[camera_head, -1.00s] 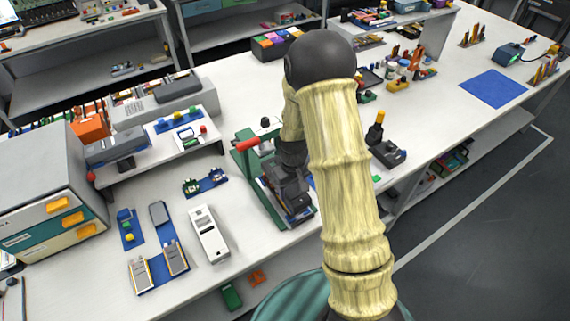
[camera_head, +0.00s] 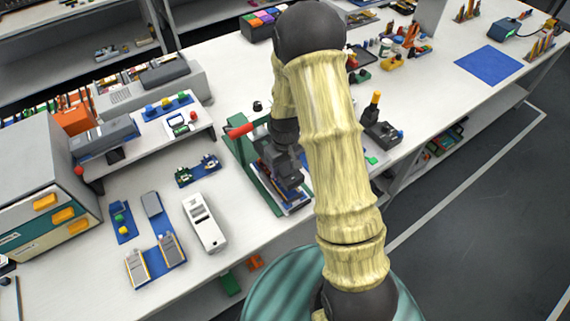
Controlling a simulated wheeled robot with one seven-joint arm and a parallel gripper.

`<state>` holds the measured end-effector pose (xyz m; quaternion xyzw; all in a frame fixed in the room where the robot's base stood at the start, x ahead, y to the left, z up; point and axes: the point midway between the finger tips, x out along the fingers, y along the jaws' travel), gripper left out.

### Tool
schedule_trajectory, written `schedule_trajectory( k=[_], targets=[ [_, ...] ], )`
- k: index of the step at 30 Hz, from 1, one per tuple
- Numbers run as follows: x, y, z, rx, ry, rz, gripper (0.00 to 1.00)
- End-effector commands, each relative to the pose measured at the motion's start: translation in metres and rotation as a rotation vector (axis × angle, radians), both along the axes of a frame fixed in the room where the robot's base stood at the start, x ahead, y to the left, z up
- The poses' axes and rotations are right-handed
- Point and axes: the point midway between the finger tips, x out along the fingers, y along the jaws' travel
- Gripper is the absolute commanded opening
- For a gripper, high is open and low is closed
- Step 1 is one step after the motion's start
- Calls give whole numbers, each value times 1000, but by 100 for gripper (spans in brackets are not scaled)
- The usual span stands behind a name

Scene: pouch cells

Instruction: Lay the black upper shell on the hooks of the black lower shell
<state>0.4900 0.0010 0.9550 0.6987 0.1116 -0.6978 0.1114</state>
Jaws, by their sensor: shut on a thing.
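My gripper (camera_head: 285,172) is at the middle of the table, inside a green-framed stand, partly behind my own arm. It is shut on a dark piece, which I take to be the black upper shell; piece and fingers blend together. Just below is a flat layered blue and white base (camera_head: 294,207) on the green stand (camera_head: 250,165). The black lower shell cannot be told apart under the gripper. Whether the held piece touches anything below cannot be told.
A red handle (camera_head: 240,131) juts from the stand at its left. A white device (camera_head: 204,222) and a blue holder with two grey plates (camera_head: 157,262) lie to the left. A dark block with a yellow-topped post (camera_head: 382,134) stands right of my arm. The table between has free room.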

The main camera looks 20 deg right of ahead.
Motion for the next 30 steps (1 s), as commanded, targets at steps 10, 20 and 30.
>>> schedule_trajectory(
  k=[10,20,30],
  targets=[
    [0,0,-31,0,-1,0,34],
    [0,-1,-50,0,-1,-2,34],
    [0,-1,-50,0,-1,-2,34]
  ],
)
